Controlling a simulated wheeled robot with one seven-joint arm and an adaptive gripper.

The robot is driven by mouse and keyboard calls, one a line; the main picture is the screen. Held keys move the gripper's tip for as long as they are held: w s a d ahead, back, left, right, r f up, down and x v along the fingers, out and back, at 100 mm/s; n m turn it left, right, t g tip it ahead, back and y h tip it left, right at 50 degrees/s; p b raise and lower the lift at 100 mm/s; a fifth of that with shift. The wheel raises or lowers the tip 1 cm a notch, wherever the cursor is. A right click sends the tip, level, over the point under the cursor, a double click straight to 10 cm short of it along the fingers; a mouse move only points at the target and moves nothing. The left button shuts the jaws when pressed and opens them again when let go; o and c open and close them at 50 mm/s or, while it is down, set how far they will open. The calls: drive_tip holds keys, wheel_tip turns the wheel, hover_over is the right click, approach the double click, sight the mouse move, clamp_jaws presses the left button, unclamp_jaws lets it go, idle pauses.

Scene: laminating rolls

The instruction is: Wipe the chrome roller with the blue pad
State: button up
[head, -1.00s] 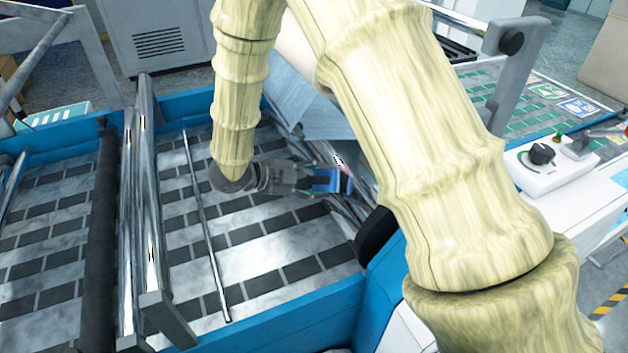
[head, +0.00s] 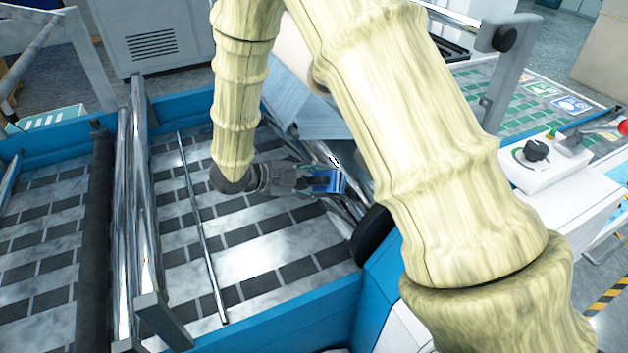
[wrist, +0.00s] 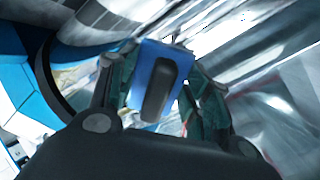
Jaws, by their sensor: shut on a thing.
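My gripper (head: 312,183) is shut on the blue pad (head: 329,181), low inside the machine at its right side. In the wrist view, the pad (wrist: 142,72) has a dark raised grip (wrist: 159,90) between the fingers of my gripper (wrist: 160,88). The chrome roller (head: 350,206) lies beside the pad, partly hidden by my arm and a dark round end piece. In the wrist view, shiny roller surface (wrist: 225,38) fills the area just beyond the pad. Whether the pad touches it I cannot tell.
Chrome bars (head: 138,200) and a dark roller (head: 95,240) cross the machine at left. A thin metal rod (head: 202,230) lies nearer my gripper. Blue side walls (head: 290,315) bound the bed. A white control box (head: 540,165) stands at right.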

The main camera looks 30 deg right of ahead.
sight(326, 190)
drive_tip(key=shift+s+a, duration=0.1)
drive_tip(key=shift+s, duration=1.9)
drive_tip(key=shift+w, duration=0.15)
drive_tip(key=shift+w+d, duration=0.15)
drive_tip(key=shift+w, duration=0.8)
drive_tip(key=shift+w+d, duration=0.1)
drive_tip(key=shift+w, duration=0.8)
drive_tip(key=shift+p, duration=0.3)
drive_tip(key=shift+w+a+r+p, duration=0.1)
drive_tip(key=shift+a+r+p, duration=0.2)
drive_tip(key=shift+a, duration=0.25)
drive_tip(key=shift+p+v, duration=0.65)
drive_tip(key=shift+v, duration=1.7)
drive_tip(key=shift+a, duration=0.1)
drive_tip(key=p+v, duration=0.1)
drive_tip(key=v, duration=0.1)
drive_tip(key=shift+a+r, duration=0.1)
drive_tip(key=shift+a, duration=0.25)
